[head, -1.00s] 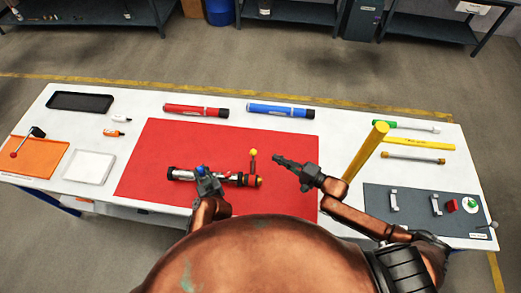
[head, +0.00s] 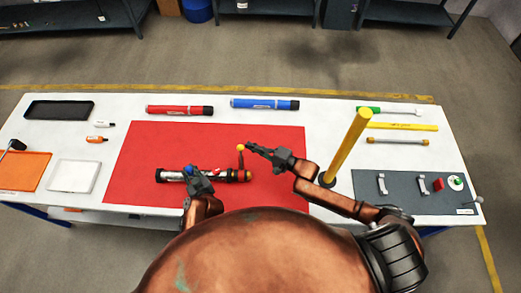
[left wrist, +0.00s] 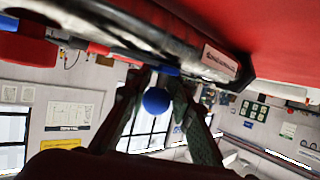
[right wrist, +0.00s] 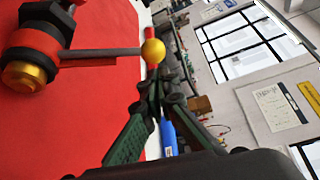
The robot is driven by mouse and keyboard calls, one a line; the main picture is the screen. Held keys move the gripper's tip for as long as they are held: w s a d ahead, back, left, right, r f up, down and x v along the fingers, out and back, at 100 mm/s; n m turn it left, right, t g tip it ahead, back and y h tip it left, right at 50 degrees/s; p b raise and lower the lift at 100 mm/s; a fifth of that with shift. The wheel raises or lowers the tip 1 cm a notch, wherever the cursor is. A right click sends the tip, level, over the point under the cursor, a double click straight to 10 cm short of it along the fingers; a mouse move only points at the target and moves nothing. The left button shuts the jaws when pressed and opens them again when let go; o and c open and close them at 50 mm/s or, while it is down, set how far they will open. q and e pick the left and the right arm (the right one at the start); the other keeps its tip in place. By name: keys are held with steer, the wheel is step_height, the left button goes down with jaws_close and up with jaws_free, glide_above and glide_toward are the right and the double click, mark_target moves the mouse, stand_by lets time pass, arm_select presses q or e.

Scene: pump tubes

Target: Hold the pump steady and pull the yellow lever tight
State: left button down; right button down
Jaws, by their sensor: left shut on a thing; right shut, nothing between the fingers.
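The pump (head: 172,176), a black and silver tube with red parts and a gold end, lies across the red mat. My left gripper (head: 192,175) is shut on its blue knob (left wrist: 156,101), which shows between the fingers in the left wrist view. The yellow lever's ball (head: 240,147) stands out from the pump's right end toward the far side. In the right wrist view its grey rod (right wrist: 100,53) runs from a red collar to the yellow ball (right wrist: 153,51). My right gripper (head: 250,147) is shut and empty, its tips close beside the ball; contact is unclear.
Red mat (head: 140,140) around the pump is clear. Red (head: 180,110) and blue (head: 264,104) tubes lie at the back. A yellow post (head: 348,145) stands near my right arm. A grey mat (head: 400,195) with small parts is at the right.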

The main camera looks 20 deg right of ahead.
steer(key=shift+x, duration=1.15)
steer(key=shift+s, duration=0.1)
arm_select(q)
steer(key=shift+r, duration=0.1)
arm_select(e)
steer(key=s+a+n+t+y, duration=0.1)
steer(key=s+a+n+y, duration=0.1)
steer(key=s+n, duration=0.3)
steer(key=s+a+r+n+t+y, duration=0.1)
steer(key=s+a+n+y, duration=0.1)
steer(key=s+n, duration=0.4)
steer(key=shift+s+a+r+y, duration=0.25)
steer(key=shift+s+y, duration=0.35)
steer(key=shift+s, duration=1.1)
